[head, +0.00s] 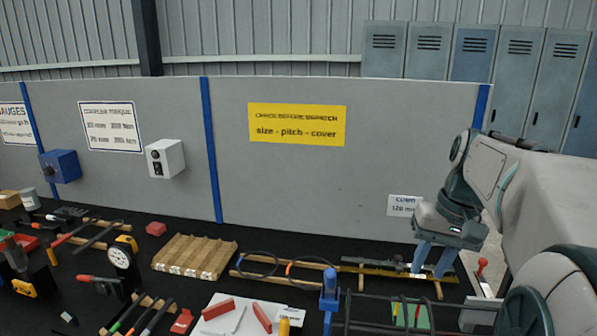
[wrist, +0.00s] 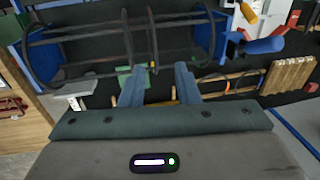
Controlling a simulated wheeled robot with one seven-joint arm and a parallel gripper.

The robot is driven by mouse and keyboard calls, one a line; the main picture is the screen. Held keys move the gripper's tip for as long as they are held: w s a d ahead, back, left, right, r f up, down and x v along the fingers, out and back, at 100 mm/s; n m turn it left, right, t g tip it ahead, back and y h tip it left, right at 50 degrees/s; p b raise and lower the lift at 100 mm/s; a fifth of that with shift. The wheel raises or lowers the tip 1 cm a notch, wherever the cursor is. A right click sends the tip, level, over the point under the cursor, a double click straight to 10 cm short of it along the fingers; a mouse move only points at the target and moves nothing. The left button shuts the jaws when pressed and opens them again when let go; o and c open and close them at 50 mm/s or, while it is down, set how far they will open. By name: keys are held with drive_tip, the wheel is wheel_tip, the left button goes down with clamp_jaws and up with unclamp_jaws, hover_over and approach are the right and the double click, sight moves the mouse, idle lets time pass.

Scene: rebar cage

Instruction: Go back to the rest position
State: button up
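My gripper (head: 429,270) hangs at the right of the head view, its two blue fingers pointing down and spread apart. It is above the back right of the dark bench, over a yellow-brown bar with metal parts (head: 385,268). In the wrist view my gripper (wrist: 160,72) shows a clear gap between its fingers, with nothing held there. The rebar cage (wrist: 85,38) with its dark bars and hoops lies beyond the fingertips. Part of the cage (head: 375,297) also shows at the lower right of the head view; my arm covers some of that side.
A grey partition (head: 300,180) with blue posts stands behind the bench. A wooden ribbed rack (head: 195,256), black rings on wooden strips (head: 285,270), a white tray (head: 245,318) and a dial gauge (head: 122,256) occupy the bench. A red-knobbed lever (head: 481,268) stands near my arm.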

drive_tip(key=s+a+f+n+t+h, duration=0.1)
drive_tip(key=s+a+f+n+t, duration=0.1)
drive_tip(key=s+a+f, duration=0.9)
drive_tip(key=shift+a+n+t+h, duration=0.3)
drive_tip(key=shift+a+n+h, duration=0.1)
drive_tip(key=shift+a+n, duration=0.3)
